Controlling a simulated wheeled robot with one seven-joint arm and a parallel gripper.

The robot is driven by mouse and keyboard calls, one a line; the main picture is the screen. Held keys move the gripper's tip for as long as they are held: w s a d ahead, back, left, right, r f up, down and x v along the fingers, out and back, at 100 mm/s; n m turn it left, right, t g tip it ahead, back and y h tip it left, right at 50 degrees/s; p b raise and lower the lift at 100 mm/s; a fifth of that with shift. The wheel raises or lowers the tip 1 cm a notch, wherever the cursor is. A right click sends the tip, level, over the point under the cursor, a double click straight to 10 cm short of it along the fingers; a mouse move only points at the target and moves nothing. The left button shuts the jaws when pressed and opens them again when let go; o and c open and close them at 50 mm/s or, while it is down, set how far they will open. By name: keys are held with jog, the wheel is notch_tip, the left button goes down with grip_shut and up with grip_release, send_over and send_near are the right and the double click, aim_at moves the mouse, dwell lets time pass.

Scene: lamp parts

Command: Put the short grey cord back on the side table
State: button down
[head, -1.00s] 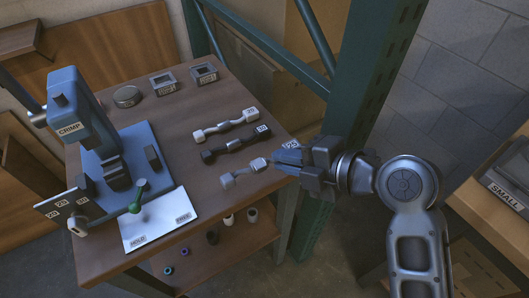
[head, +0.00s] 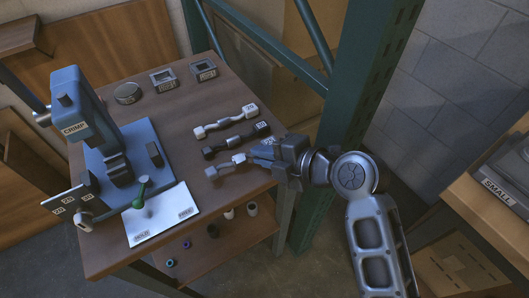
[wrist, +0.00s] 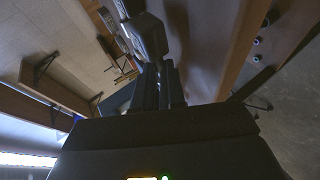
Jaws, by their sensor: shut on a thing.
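The short grey cord (head: 221,168) is in my gripper (head: 256,154), over the right front part of the brown wooden side table (head: 190,98). Its free end points left; its right end is at the fingertips. I cannot tell whether the cord touches the tabletop. In the wrist view, a dark grey block-like end (wrist: 146,36) shows just past the closed fingers (wrist: 158,85). A black cord (head: 236,141) and a white cord (head: 225,121) lie on the table just behind the grey one, each with a label at its right end.
A blue crimp press (head: 90,125) stands on the table's left. A white card (head: 165,220) with a green-knobbed lever lies at the front. A round tin (head: 128,93) and two square boxes (head: 203,70) sit at the back. A green post (head: 345,130) rises behind my arm.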

jog(key=shift+f+b, duration=0.6)
jog(key=shift+b, duration=0.2)
jog(key=c, duration=1.5)
grip_release()
jog(key=shift+f, duration=0.1)
jog(key=shift+r+p, duration=0.6)
jog(key=shift+p, duration=0.2)
jog(key=shift+s+d+r, duration=0.1)
jog(key=shift+d+r, duration=0.1)
jog(key=shift+r, duration=0.05)
jog(key=b+v, duration=0.1)
jog(key=v, duration=1)
jog(key=shift+d+r, duration=0.15)
jog(key=shift+d, duration=0.05)
jog(key=shift+s, duration=0.15)
